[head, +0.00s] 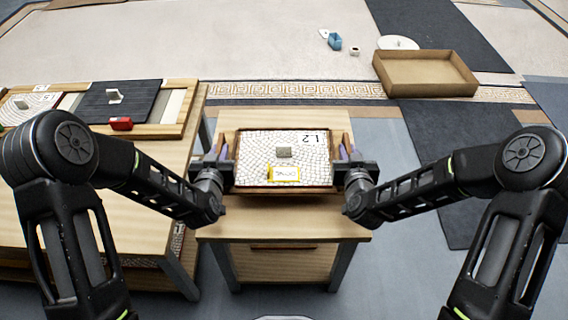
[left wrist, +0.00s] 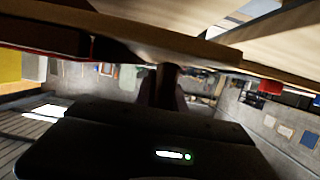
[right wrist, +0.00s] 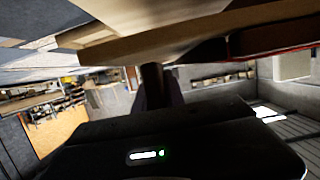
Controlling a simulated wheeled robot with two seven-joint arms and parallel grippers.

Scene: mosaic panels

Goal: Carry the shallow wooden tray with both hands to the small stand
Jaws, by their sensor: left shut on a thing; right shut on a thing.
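The shallow wooden tray (head: 263,187) is in the middle of the head view, over the small stand (head: 285,224). The tray's wooden edge also shows in the left wrist view (left wrist: 150,35) and the right wrist view (right wrist: 160,45). I cannot tell whether the tray's underside touches the stand top.
A wooden table (head: 150,215) at the left bears other panels, a dark board (head: 118,105) and a red block (head: 121,123). An open cardboard-coloured box (head: 425,75) lies on the floor at the back right. The floor right of the stand is clear.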

